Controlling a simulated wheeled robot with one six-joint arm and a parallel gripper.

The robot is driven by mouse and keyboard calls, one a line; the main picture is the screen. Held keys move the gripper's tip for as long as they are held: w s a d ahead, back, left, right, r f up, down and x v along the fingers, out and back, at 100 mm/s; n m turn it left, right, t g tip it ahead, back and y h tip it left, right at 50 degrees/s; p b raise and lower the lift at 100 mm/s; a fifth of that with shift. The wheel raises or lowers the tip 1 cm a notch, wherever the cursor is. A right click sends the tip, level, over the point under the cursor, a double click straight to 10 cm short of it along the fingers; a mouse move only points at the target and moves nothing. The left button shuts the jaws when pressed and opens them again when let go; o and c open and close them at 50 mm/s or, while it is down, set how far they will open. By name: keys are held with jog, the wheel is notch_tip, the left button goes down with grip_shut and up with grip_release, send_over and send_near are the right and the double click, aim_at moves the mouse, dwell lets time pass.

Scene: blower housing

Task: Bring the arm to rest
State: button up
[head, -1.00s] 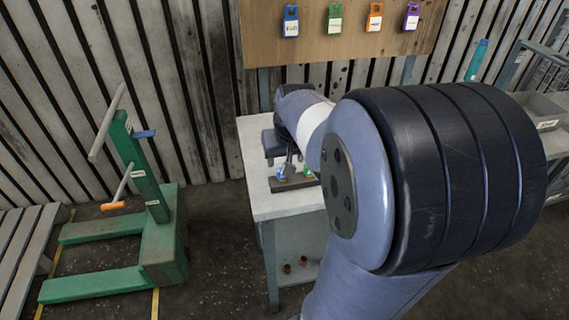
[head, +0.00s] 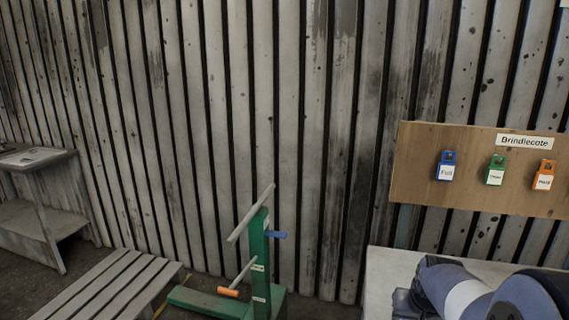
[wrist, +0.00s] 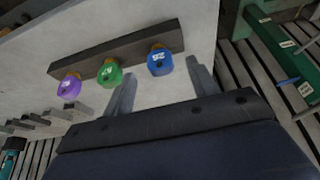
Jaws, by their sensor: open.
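My gripper (wrist: 162,88) is open and empty in the wrist view, its two grey fingers apart over the pale bench top (wrist: 190,40). The fingers appear apart from these pieces. In the head view, part of my arm (head: 470,298) shows at the lower right corner, over the bench (head: 390,262). The fingers are not visible there.
A wooden board (head: 420,165) labelled "Brindlecote" holds blue (head: 446,166), green (head: 495,170) and orange (head: 544,175) tags behind the bench. A green stand (head: 259,265) is left of the bench. A slatted platform (head: 100,285) and grey table (head: 35,160) lie farther left.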

jog(key=x, duration=0.4)
jog(key=shift+w+f, duration=0.1)
jog(key=shift+f, duration=0.2)
jog(key=shift+r, duration=0.2)
jog(key=shift+r, duration=0.15)
